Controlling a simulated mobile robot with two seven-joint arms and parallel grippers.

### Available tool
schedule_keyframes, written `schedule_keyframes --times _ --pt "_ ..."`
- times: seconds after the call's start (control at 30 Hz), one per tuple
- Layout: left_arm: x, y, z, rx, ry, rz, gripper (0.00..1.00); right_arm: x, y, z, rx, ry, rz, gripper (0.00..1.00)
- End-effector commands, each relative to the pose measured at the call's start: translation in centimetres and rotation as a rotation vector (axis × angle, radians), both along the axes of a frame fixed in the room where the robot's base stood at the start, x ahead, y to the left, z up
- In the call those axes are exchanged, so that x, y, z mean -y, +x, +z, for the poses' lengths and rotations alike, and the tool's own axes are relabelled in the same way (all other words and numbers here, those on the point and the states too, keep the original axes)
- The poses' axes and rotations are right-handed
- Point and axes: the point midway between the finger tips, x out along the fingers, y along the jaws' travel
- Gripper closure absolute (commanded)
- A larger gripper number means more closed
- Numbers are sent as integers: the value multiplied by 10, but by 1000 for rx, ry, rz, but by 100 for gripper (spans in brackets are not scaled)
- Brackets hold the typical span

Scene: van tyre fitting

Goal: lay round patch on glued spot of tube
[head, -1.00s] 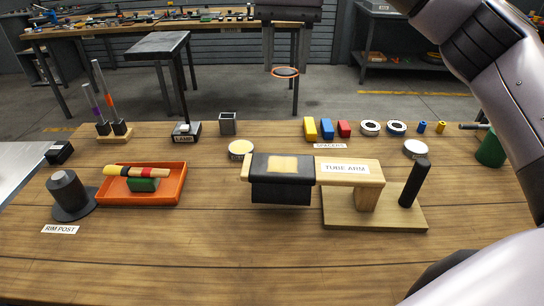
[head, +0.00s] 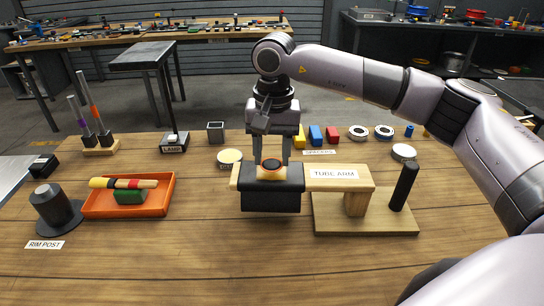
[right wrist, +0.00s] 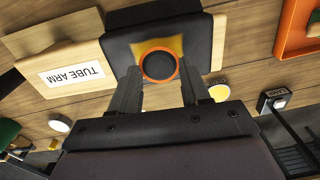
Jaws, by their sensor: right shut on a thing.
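The round patch (head: 271,163), black with an orange rim, is between the fingertips of my right gripper (head: 271,160), which is shut on it. The black tube (head: 271,200) is draped over the wooden tube arm (head: 360,180). I cannot tell whether the patch touches the tube. My left gripper is not in view.
An orange tray (head: 155,204) with a yellow-tipped tool stands at the left, near the rim post (head: 52,208). A round tin (head: 229,156) stands behind the tube. A black upright post (head: 403,187) rises from the stand's base. The front of the bench is clear.

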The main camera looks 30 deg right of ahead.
Motion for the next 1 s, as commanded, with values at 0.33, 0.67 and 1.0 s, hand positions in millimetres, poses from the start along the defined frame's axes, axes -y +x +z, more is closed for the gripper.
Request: schedule_keyframes --times 0.33,0.67,1.0 --pt "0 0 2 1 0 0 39 0 0 -16 -1 -1 0 81" --pt "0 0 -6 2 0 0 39 0 -1 -27 -3 -2 0 81" --pt "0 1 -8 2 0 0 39 2 -2 -33 -14 -8 -2 28"
